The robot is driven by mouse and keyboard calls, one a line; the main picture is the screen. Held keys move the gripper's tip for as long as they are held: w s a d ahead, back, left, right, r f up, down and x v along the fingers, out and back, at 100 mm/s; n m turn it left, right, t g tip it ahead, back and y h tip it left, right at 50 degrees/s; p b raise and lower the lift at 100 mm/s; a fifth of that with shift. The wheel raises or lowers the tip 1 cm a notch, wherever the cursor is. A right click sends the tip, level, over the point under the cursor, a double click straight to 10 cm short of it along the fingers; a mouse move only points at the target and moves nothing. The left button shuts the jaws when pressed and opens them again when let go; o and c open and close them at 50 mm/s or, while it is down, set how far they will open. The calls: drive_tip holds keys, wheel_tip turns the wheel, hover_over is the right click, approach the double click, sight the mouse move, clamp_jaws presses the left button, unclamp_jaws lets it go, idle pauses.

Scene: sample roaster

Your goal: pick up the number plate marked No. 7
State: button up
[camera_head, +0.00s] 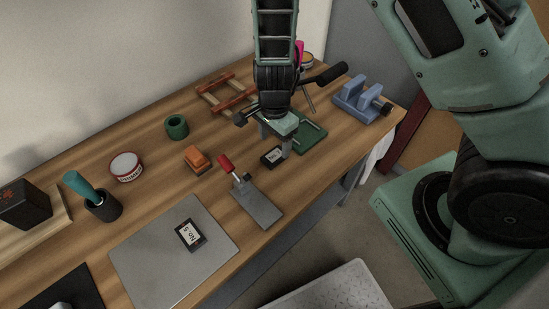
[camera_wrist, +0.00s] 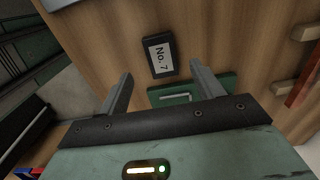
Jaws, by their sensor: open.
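The black number plate marked No. 7 (camera_head: 272,157) lies flat on the wooden table near its front edge, in front of the green board. In the wrist view the plate (camera_wrist: 159,56) shows its white label, readable as "No. 7", just ahead of the fingertips and between their lines. My gripper (camera_head: 275,144) hangs over the table close to the plate and partly over the green board. Its two fingers (camera_wrist: 161,72) are spread wide with nothing between them. I cannot tell the exact height above the plate.
Another plate, No. 5 (camera_head: 190,235), lies on a grey mat (camera_head: 145,262). A blue vise (camera_head: 358,99) stands far right.

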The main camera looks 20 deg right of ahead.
sight(275, 155)
drive_tip(key=shift+w+d+f+b, duration=0.1)
drive_tip(key=shift+f+b, duration=0.1)
drive_tip(key=shift+f, duration=1.15)
drive_tip(key=shift+w+f+b, duration=0.1)
drive_tip(key=shift+f+b, duration=0.1)
drive_tip(key=shift+f, duration=1.15)
drive_tip(key=c, duration=1.2)
